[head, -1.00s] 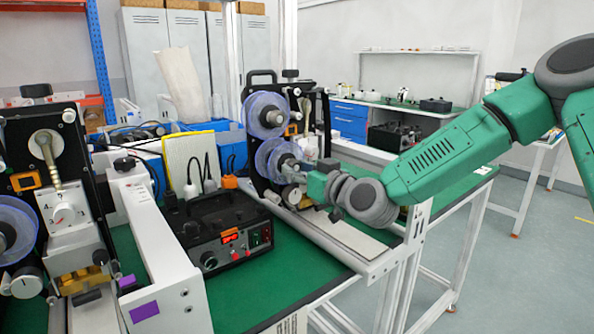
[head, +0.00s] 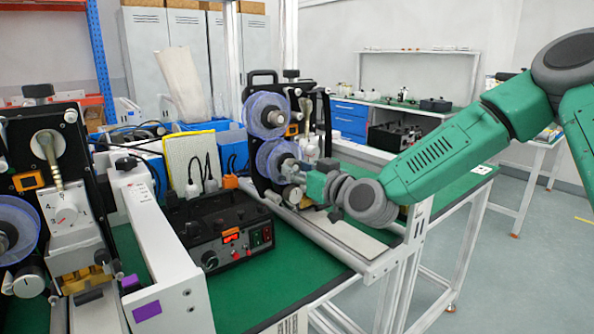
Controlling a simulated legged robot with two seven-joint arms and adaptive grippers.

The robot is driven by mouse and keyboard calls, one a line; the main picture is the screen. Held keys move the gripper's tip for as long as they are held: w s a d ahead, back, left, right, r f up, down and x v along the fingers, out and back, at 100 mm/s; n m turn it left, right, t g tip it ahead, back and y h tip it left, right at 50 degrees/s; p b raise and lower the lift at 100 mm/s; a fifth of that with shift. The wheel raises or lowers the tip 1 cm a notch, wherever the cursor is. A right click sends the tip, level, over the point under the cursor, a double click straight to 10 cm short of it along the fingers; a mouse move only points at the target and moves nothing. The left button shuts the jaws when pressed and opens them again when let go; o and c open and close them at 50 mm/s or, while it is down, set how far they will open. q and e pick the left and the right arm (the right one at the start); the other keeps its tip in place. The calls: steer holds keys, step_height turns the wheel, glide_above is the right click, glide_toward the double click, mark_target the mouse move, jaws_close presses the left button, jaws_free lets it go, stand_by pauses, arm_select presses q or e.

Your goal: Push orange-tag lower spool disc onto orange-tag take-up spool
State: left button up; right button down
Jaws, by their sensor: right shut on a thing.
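The black coder with the orange tag (head: 291,130) stands at the middle of the bench. Its upper blue see-through disc (head: 265,105) sits on the front of the black plate. The lower spool disc (head: 265,158), also blue and see-through, is right below it, upright at the take-up spool position. My right gripper (head: 292,166) reaches in from the right and is shut at the hub of the lower disc. The fingers cover the hub and part of the disc's right side. Whether the disc is fully seated on the spool cannot be told. My left gripper is not in view.
A black control box (head: 225,230) with a lit orange display stands in front of the coder. A white rail (head: 165,250) and another coder (head: 50,200) are at the left. A pale strip (head: 345,235) lies below my right gripper. Blue bins (head: 230,145) stand behind.

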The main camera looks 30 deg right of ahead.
steer(key=shift+w+a, duration=0.1)
steer(key=shift+w, duration=0.45)
stand_by(0.4)
steer(key=c, duration=1.2)
jaws_free()
steer(key=shift+o, duration=0.5)
steer(key=shift+w, duration=0.1)
steer(key=s, duration=1.2)
steer(key=shift+d, duration=0.45)
steer(key=shift+f, duration=0.1)
